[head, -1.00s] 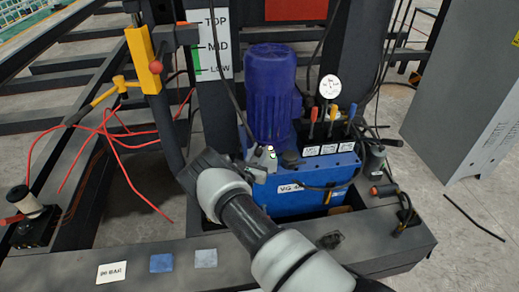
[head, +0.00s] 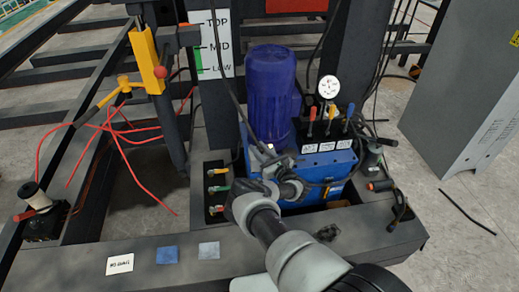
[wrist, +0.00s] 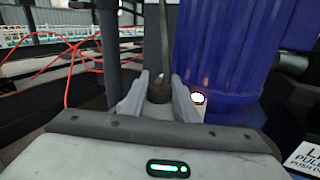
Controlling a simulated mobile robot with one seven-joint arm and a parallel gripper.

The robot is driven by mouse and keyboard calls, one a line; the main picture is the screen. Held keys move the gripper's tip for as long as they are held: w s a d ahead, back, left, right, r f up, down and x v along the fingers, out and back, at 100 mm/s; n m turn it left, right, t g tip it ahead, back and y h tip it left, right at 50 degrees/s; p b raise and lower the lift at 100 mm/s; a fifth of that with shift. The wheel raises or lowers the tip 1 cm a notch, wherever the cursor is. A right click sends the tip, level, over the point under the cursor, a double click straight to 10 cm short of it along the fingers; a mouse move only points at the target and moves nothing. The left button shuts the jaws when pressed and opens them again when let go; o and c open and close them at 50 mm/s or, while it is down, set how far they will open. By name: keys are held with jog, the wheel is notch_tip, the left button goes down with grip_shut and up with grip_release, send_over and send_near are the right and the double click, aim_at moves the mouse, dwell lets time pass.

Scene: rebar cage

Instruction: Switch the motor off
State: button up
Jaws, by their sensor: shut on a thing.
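The motor is a tall blue ribbed cylinder (head: 271,95) on the blue power unit (head: 325,172). It also fills the right of the wrist view (wrist: 232,60). My gripper (head: 266,152) is low at the motor's front left side, partly hidden by my own wrist. In the wrist view my gripper (wrist: 159,88) has its grey fingers closed around a small dark piece (wrist: 159,92). I cannot tell its full shape. A small round lit lamp (wrist: 198,98) glows beside the right finger, on a pale box near the motor's foot.
Three coloured levers (head: 329,117) and a white gauge (head: 329,87) stand right of the motor. Several small valve handles (head: 217,187) sit left of my wrist. Red hoses (head: 125,150) hang at left. A grey cabinet (head: 465,100) stands at right. A dark cable passes before the motor.

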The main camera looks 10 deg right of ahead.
jog(key=n+g+y+b, duration=0.2)
jog(key=y+b, duration=0.1)
jog(key=shift+s+a+f+n, duration=0.1)
jog(key=shift+f+n, duration=0.2)
jog(key=shift+f, duration=0.05)
jog(key=shift+r+n+g+y+b, duration=0.1)
jog(key=shift+n+g+y+b, duration=0.2)
jog(key=shift+y+b, duration=0.35)
jog(key=shift+r, duration=0.2)
jog(key=o, duration=1)
jog(key=shift+o, duration=0.2)
